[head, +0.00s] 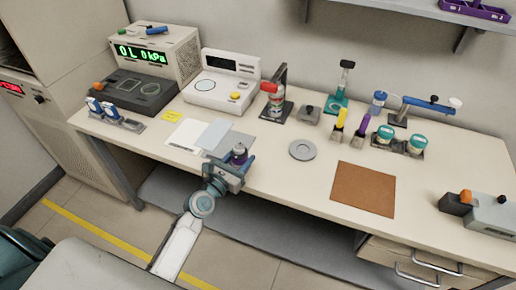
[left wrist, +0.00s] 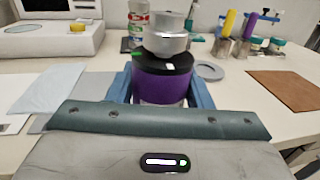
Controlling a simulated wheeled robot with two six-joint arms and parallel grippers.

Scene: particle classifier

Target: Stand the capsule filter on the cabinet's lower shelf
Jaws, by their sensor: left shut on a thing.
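My left gripper (head: 240,164) is shut on the capsule filter (head: 239,152), above the front edge of the bench. In the left wrist view the filter (left wrist: 160,85) stands upright between blue fingers, with a purple band, a black collar and a silver top. Its lower end is hidden behind the gripper body. A tall beige cabinet-like unit (head: 60,75) stands at the far left, with a dark opening at its upper left; I cannot tell its shelves apart. My right gripper is not in view.
Lidded jars (head: 417,142) stand further right. Bare bench lies around the ring.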

